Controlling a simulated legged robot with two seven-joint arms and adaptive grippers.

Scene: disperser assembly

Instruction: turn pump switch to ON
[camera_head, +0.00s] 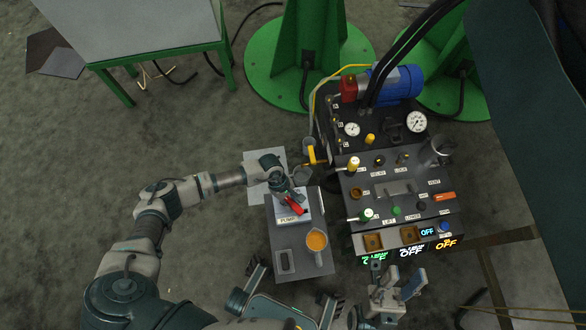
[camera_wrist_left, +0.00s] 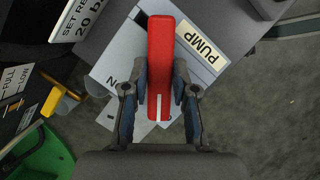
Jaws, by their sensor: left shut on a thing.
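The pump switch is a red handle (camera_wrist_left: 160,68) on a light grey box with a "PUMP" label (camera_wrist_left: 203,47). In the head view the red handle (camera_head: 294,205) shows on the box above its label (camera_head: 289,219). My left gripper (camera_wrist_left: 160,92) is shut on the red handle, with one finger on each side of it. My left gripper (camera_head: 284,192) partly covers the box in the head view. Part of the lettering beside the handle is hidden. My right gripper (camera_head: 398,288) is at the bottom of the head view, below the control panel, and its jaws look apart.
A cup of amber liquid (camera_head: 316,240) stands on the grey cart (camera_head: 285,238) close below the switch. The black control panel (camera_head: 395,190) with gauges, knobs and lit displays is to the right. A yellow valve handle (camera_head: 314,156) sits above the switch. Open floor lies left.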

